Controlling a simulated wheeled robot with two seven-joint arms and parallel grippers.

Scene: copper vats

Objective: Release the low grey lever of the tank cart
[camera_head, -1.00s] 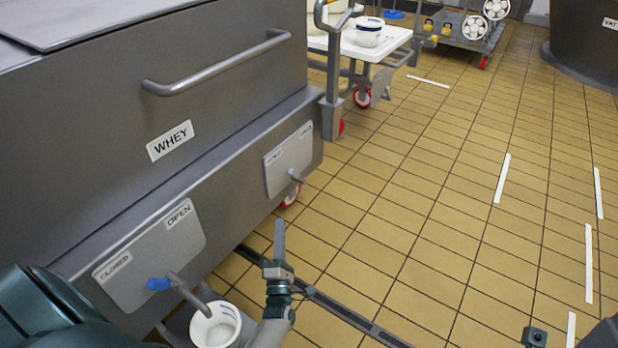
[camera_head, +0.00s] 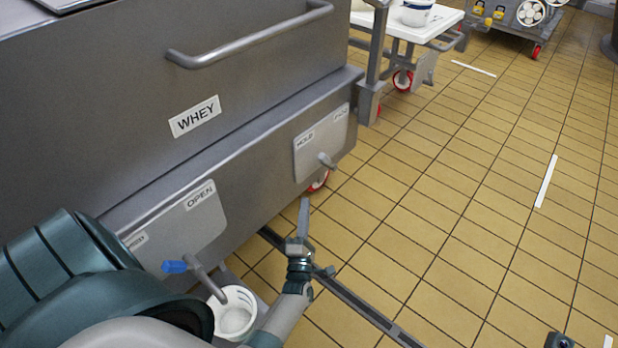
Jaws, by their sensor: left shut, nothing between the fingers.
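The tank cart is a large grey tank (camera_head: 250,75) labelled WHEY. The low grey lever (camera_head: 327,160) sticks out from a light plate (camera_head: 312,142) low on the cart's side, near its far end. The plate's left label reads HOLD; its right label is too small to read surely. My left gripper (camera_head: 304,205) is shut and empty, with its fingers pointing up in the picture. It shows below and slightly left of the lever, apart from it in the picture.
Nearer on the cart, a blue-tipped valve handle (camera_head: 175,267) sits by an OPEN label, with a white tub (camera_head: 235,313) below. A long handle bar (camera_head: 250,42) runs above. A white table (camera_head: 410,28) stands behind. The tiled floor (camera_head: 450,220) at right is clear.

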